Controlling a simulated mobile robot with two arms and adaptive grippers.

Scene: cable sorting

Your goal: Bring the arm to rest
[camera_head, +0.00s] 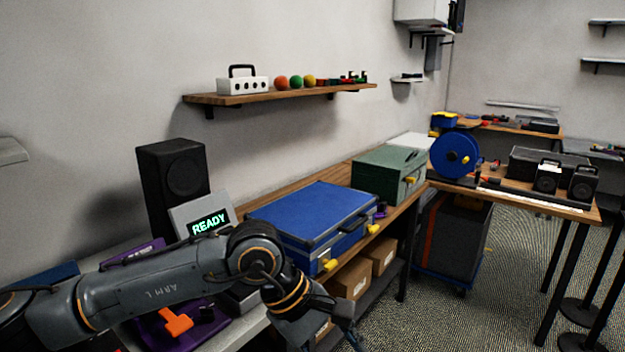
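My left arm comes in from the left across the front of the bench, bent at its elbow. Its gripper (345,335) points down at the bottom edge of the picture, in front of the bench. Only part of its dark fingers shows, and I cannot tell whether they are open or shut or hold anything. My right gripper is not in view.
A blue case (314,212) with yellow latches lies just behind my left arm. A grey display (203,217) reading "READY" and a black speaker (172,180) stand left of it. A purple tray (185,338) is below the forearm. A green case (388,172) stands farther right.

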